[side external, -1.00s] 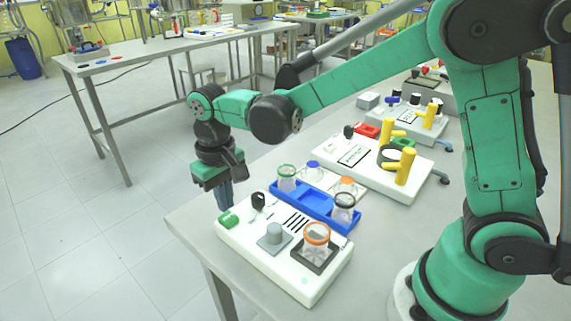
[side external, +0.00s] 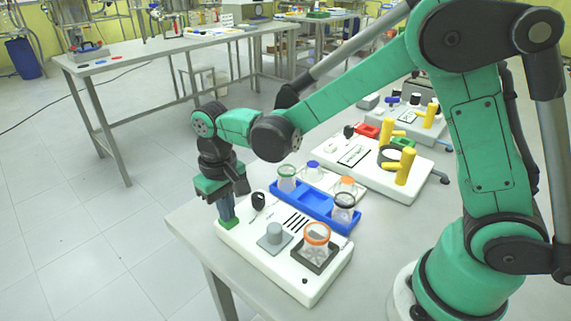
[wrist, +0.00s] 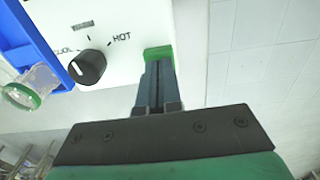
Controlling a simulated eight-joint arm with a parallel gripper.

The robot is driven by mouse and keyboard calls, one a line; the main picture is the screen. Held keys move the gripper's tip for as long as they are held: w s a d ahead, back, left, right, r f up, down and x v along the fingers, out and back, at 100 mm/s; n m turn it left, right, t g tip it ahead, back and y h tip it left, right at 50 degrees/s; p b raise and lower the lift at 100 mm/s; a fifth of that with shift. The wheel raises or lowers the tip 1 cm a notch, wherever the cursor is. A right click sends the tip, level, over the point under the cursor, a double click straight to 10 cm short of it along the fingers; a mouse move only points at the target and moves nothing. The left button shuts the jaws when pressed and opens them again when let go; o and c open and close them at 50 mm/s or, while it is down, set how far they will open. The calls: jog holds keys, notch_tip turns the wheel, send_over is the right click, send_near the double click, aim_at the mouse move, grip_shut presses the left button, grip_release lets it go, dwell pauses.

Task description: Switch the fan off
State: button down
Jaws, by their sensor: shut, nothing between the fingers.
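A green rocker switch (side external: 229,224) sits at the far left corner of the white panel (side external: 265,262). In the wrist view the switch (wrist: 158,53) shows just past my fingertips. My gripper (side external: 227,214) is shut and empty, pointing down with its tips at the switch, seemingly touching it; the fingers partly hide it. A small round indicator (side external: 305,281) near the panel's front edge is dark. No separate fan can be made out.
A black dial (wrist: 88,66) marked HOT stands next to the switch. Open floor lies left of the table.

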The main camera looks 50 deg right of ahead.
jog(key=shift+r, duration=3.5)
jog(key=shift+d, duration=0.1)
jog(key=shift+s+d+r, duration=0.25)
jog(key=s+d+r+t, duration=0.1)
jog(key=s+d+t, duration=0.6)
jog(key=s+d, duration=0.1)
jog(key=shift+r, duration=0.15)
jog(key=shift+s+d, duration=0.1)
